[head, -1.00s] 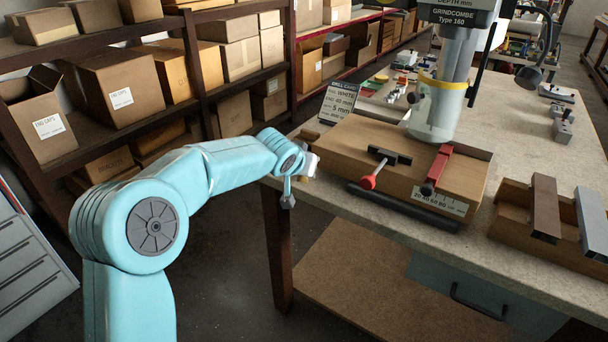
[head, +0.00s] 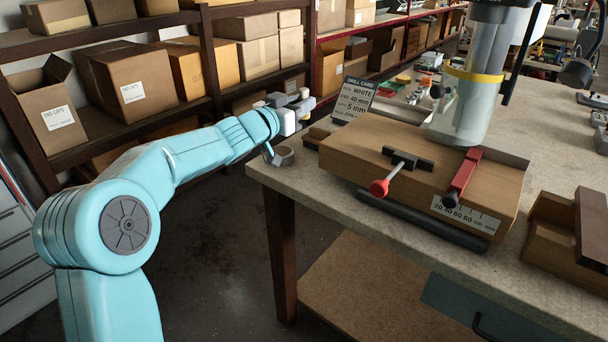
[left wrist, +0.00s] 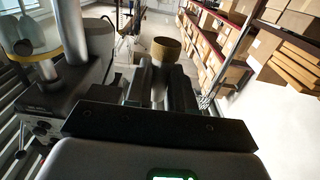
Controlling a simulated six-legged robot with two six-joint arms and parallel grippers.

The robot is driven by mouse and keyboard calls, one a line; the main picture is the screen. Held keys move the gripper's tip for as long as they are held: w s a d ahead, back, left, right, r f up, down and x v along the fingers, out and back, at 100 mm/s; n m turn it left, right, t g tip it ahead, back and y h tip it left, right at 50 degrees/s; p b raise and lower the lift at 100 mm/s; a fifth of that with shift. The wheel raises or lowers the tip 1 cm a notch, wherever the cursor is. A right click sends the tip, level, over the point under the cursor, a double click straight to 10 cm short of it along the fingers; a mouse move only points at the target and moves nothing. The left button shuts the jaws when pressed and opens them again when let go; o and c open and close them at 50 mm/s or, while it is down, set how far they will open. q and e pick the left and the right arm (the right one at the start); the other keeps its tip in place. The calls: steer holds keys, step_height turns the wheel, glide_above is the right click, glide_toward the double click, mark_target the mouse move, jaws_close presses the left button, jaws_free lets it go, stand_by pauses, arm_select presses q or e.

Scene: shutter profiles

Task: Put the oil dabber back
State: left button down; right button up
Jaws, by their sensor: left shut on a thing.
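My left gripper (head: 297,103) is past the near left corner of the bench, at about the height of the lower shelf boxes. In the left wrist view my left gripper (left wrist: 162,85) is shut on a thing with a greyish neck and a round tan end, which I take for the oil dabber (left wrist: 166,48). The tan end points away from the wrist. In the head view the held thing is too small to make out. My right gripper is not in view.
The bench (head: 290,175) carries a wooden block (head: 420,165) with a red-knobbed clamp and a red bar, under the drill column (head: 465,110). A drill card (head: 354,100) stands behind the block. Shelves with cartons (head: 140,85) line the left.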

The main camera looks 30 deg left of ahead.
arm_select(q)
steer(key=b, duration=0.4)
glide_above(301, 177)
step_height(301, 177, down, 10)
step_height(301, 177, down, 6)
steer(key=shift+f+b, duration=0.25)
steer(key=shift+b, duration=0.65)
steer(key=shift+s+r, duration=0.1)
steer(key=shift+s, duration=0.1)
steer(key=shift+w+f, duration=0.1)
steer(key=shift+f, duration=0.2)
steer(key=c, duration=1)
jaws_free()
steer(key=shift+r, duration=0.1)
steer(key=shift+o, duration=0.2)
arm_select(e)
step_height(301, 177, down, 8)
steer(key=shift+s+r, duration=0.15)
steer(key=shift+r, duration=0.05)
